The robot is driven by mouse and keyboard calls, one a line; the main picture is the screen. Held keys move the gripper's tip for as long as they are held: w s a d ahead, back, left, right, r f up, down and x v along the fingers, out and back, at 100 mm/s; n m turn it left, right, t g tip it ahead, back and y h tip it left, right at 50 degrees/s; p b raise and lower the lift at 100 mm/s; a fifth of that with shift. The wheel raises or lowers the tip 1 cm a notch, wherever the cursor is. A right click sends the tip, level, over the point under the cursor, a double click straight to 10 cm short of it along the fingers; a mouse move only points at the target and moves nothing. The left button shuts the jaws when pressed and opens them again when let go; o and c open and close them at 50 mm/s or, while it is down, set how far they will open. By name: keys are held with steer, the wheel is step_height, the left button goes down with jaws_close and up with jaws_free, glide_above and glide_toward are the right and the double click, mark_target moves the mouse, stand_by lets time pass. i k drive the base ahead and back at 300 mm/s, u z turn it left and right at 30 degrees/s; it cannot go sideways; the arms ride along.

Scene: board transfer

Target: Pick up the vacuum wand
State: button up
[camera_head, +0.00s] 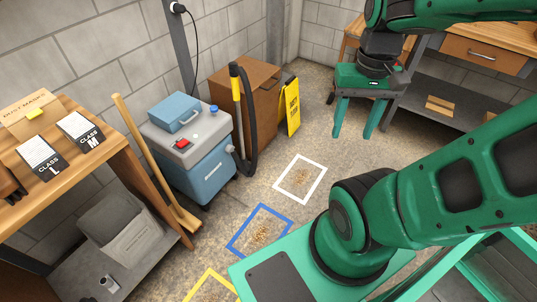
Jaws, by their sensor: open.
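The vacuum wand (237,90) stands upright, with a black hooked top and a yellow grip section. It is beside the blue-grey vacuum (205,165), in front of a brown wooden cabinet (262,75). A black hose (252,130) curves down beside it to the vacuum. My gripper (354,133) is open and empty, its two green fingers pointing down. It is to the right of the wand and apart from it, above the floor.
A broom (150,155) leans against the left workbench (75,110). A yellow sign (290,105) stands by the cabinet. White (282,183), blue (238,232) and yellow (207,278) outlined squares with debris mark the floor. A right workbench (450,105) stands behind my gripper.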

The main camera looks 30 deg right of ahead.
mark_target(234, 79)
steer(key=z, duration=0.25)
steer(key=i, duration=1.45)
steer(key=u, duration=0.5)
